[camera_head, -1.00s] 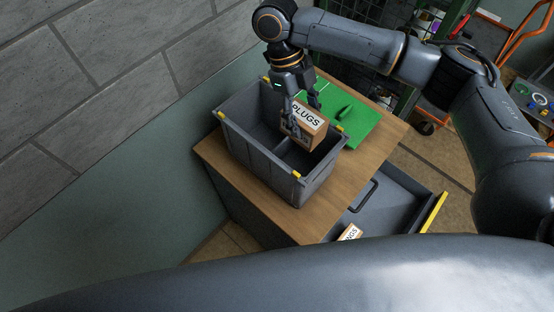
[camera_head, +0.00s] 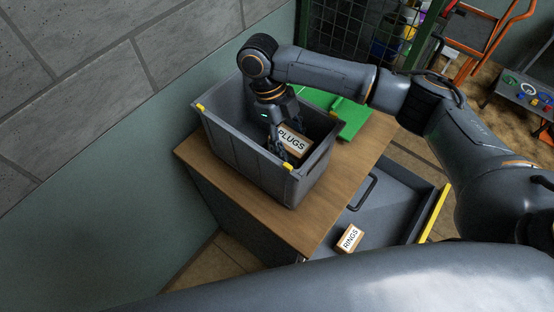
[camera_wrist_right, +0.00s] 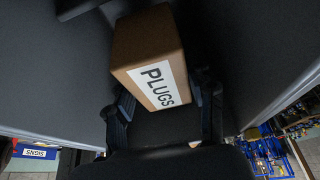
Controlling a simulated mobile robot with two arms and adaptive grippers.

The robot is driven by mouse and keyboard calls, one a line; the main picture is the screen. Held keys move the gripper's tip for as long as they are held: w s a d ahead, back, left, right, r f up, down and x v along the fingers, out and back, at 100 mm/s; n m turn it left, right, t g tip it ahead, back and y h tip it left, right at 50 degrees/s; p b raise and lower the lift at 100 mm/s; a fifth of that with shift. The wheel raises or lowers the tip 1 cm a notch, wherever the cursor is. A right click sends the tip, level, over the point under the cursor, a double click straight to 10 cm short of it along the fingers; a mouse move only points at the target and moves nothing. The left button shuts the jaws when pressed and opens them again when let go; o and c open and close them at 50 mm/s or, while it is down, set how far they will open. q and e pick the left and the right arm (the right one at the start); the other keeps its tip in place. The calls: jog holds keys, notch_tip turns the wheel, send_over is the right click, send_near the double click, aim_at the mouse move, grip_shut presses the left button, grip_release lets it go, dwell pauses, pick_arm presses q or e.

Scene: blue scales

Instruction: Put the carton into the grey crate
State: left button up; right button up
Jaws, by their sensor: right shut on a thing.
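The carton (camera_head: 293,141) is a brown box with a white label reading PLUGS. My right gripper (camera_head: 284,147) is shut on it and holds it inside the grey crate (camera_head: 236,149), below the rim. The crate stands open on a wooden top and has yellow corner pieces. In the right wrist view the carton (camera_wrist_right: 150,62) sits between the two fingers of my right gripper (camera_wrist_right: 163,105), with dark crate walls on both sides. I cannot tell whether the carton touches the crate floor. My left gripper is not in view.
The wooden top (camera_head: 336,190) is bare in front of the crate. Below, an open grey drawer (camera_head: 385,213) with a yellow edge holds a small box labelled RINGS (camera_head: 348,238). A wall (camera_head: 90,75) rises at the left.

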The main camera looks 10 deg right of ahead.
notch_tip(320, 180, down, 8)
jog(key=shift+r+p, duration=0.2)
jog(key=shift+p, duration=0.75)
jog(key=shift+f, duration=0.3)
jog(key=shift+f, duration=0.1)
jog(key=o, duration=1.6)
jog(key=shift+c, duration=0.2)
jog(key=shift+w+r, duration=0.1)
jog(key=shift+r, duration=0.2)
jog(key=b+v, duration=0.3)
jog(key=v, duration=0.7)
jog(key=shift+w+a+r, duration=0.1)
jog(key=shift+w+r, duration=0.05)
jog(key=shift+r, duration=0.15)
jog(key=shift+w+r, duration=0.1)
jog(key=shift+r, duration=0.3)
